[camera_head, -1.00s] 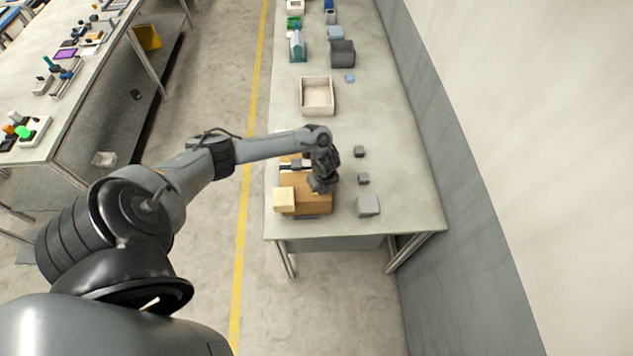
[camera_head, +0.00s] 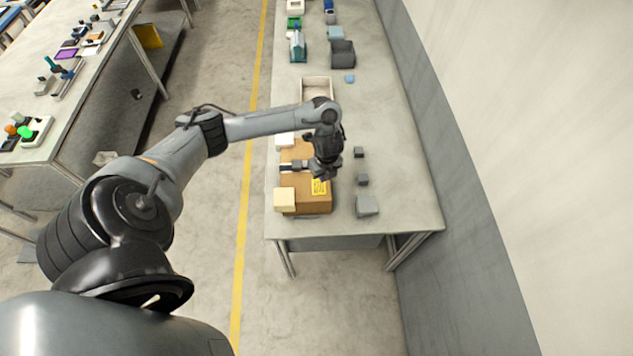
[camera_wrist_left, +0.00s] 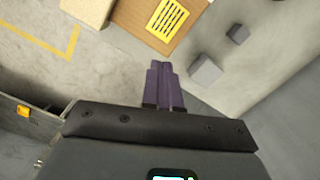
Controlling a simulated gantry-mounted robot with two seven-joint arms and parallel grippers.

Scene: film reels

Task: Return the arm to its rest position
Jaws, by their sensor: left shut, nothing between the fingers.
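My left arm reaches in from the left over the near end of the right-hand bench. Its gripper (camera_head: 326,174) is above the brown box or board (camera_head: 310,204), which has a yellow label (camera_head: 319,187). In the wrist view the two fingers (camera_wrist_left: 164,86) are together with nothing between them. The yellow label (camera_wrist_left: 167,19) shows beyond the fingertips there, apart from them. My right gripper is not in view.
A cream block (camera_head: 285,195) sits at the board's left. Several grey blocks, one of them large (camera_head: 366,206), lie to the right. A pale tray (camera_head: 317,86) stands farther back. A second bench (camera_head: 50,140) with many items is at the left.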

